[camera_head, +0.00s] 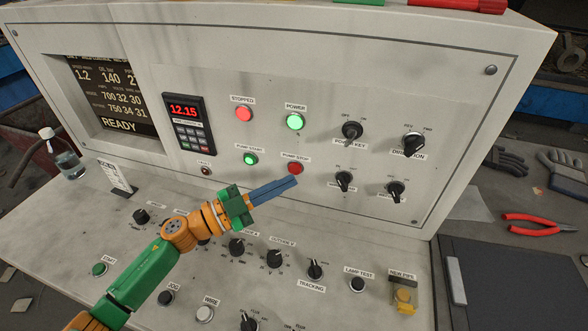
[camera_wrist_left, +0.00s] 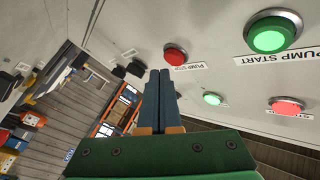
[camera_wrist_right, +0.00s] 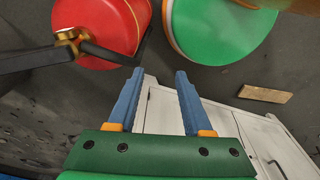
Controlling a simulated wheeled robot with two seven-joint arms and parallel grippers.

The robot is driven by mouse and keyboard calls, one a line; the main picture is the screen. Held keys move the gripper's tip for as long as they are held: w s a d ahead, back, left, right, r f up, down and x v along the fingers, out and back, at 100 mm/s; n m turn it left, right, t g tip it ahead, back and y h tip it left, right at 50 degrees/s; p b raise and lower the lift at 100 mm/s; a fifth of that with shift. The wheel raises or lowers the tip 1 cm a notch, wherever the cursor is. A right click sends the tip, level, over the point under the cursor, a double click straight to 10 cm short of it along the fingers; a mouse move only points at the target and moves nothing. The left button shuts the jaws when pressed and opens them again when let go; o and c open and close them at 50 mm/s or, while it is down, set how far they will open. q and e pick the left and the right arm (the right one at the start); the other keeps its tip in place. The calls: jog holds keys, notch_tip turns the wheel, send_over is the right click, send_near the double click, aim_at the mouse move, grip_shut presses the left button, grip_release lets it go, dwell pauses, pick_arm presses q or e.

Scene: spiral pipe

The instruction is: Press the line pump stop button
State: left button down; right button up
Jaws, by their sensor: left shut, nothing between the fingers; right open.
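The red pump stop button (camera_head: 295,168) is on the upright face of the grey control panel, under its PUMP STOP label. It also shows in the left wrist view (camera_wrist_left: 175,56), unlit, just above and right of my fingertips. My left gripper (camera_head: 296,181) is shut and empty, its blue fingers pointing at the panel just below the button. In the left wrist view the fingertips (camera_wrist_left: 159,72) look close to the button; I cannot tell if they touch the panel. My right gripper (camera_wrist_right: 160,75) is open and empty, away from the panel, and shows only in the right wrist view.
The lit green pump start button (camera_head: 250,159) is left of pump stop. Several knobs cover the sloped desk below my left arm. A red cylinder (camera_wrist_right: 100,30) and a green one (camera_wrist_right: 220,30) are beyond my right gripper.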

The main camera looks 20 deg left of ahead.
pick_arm(q)
jog(key=shift+w, duration=0.45)
jog(key=shift+w, duration=0.35)
dwell(0.7)
jog(key=shift+s, duration=0.1)
jog(key=shift+s+p, duration=0.35)
jog(key=shift+s, duration=0.35)
jog(key=s+p, duration=0.2)
jog(key=s, duration=0.3)
jog(key=shift+a, duration=0.1)
